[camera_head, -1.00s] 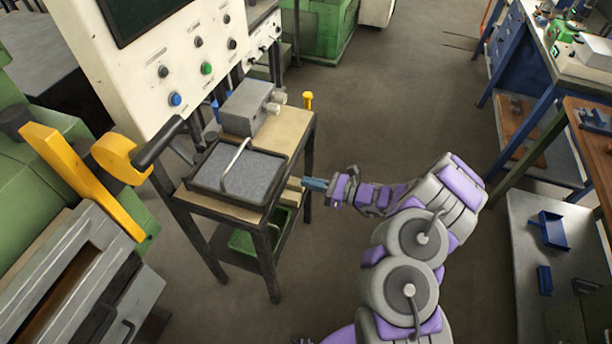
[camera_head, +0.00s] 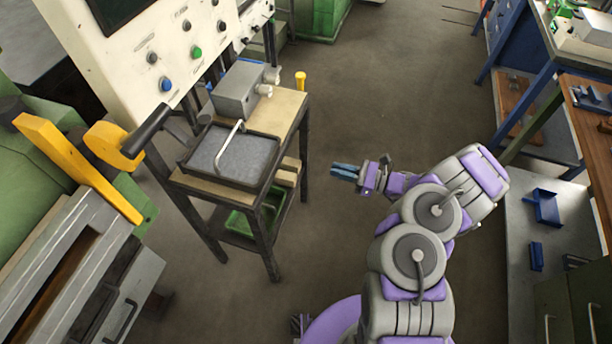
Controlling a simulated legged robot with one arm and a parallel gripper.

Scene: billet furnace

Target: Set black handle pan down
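A shallow black pan (camera_head: 203,173) with a grey, grainy surface inside rests flat on the small wood-topped cart at the left of centre. A pale metal handle (camera_head: 221,151) arches over it. A thick black bar handle (camera_head: 146,131) is at the yellow hook piece left of the pan; I cannot tell whether it belongs to the pan. My gripper (camera_head: 344,172) is to the right of the cart, clear of its edge and apart from the pan. Its blue fingers lie close together, and I see nothing held between them.
The cart (camera_head: 291,106) also carries a grey box (camera_head: 238,90) and a yellow knob (camera_head: 300,81). A white control panel (camera_head: 160,45) stands behind it. A yellow bar (camera_head: 75,165) is at left. A blue-framed bench (camera_head: 545,85) stands at right. The floor between is clear.

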